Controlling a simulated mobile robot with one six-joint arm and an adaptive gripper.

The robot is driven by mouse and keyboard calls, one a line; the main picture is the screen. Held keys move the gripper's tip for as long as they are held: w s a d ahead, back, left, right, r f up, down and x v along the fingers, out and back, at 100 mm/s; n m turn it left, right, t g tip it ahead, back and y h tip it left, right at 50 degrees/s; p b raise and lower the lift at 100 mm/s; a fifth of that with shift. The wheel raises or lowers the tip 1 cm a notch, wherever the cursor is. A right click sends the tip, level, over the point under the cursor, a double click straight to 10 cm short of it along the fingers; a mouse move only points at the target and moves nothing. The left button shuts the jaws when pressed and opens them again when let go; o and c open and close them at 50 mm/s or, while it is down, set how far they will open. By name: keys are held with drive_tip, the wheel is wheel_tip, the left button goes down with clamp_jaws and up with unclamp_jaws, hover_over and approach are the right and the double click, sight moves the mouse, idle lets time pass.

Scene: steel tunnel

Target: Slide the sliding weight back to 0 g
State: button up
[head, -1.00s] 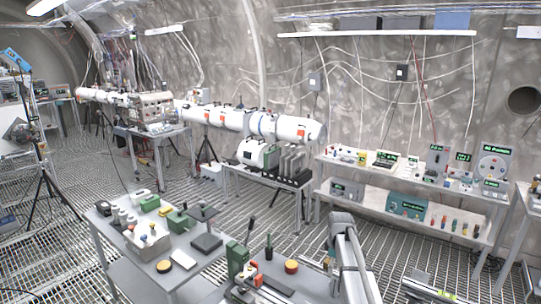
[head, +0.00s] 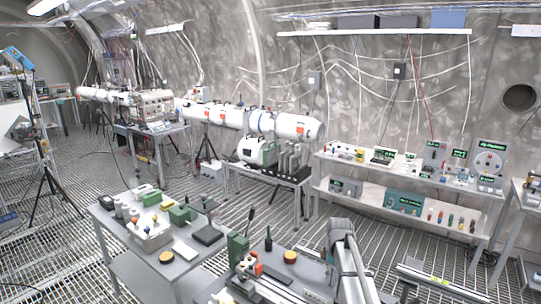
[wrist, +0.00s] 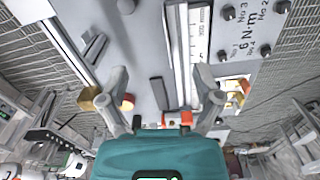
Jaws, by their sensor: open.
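My gripper (wrist: 160,75) is open in the wrist view, its two grey fingers apart above a grey bench top with nothing held between them. A white scale strip (wrist: 199,38) and a pale metal rail (wrist: 181,50) run beside the right finger. A red-orange block (wrist: 178,119) sits low in the wrist view, in front of the teal gripper body. I cannot tell for sure which part is the sliding weight. In the head view a bench device (head: 248,270) with a red part stands left of my arm; my gripper is not clear there.
A plate marked "6 N·m" with dark screws (wrist: 250,25) lies to the right of the scale. A brass hex piece (wrist: 90,97) is at the left finger. A left table (head: 115,225) holds several blocks and a yellow disc (head: 166,257). Grating floor surrounds the tables.

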drive_tip(key=s+a+f+m+b, duration=0.2)
drive_tip(key=s+f+m+b, duration=0.2)
drive_tip(key=s, duration=0.7)
drive_tip(key=s+a+f+m+b, duration=0.3)
drive_tip(key=s+f+m+b, duration=0.1)
drive_tip(key=s, duration=0.6)
drive_tip(key=shift+s+f+m, duration=0.35)
drive_tip(key=shift+s+m, duration=0.05)
drive_tip(key=shift+m, duration=0.2)
idle(1.6)
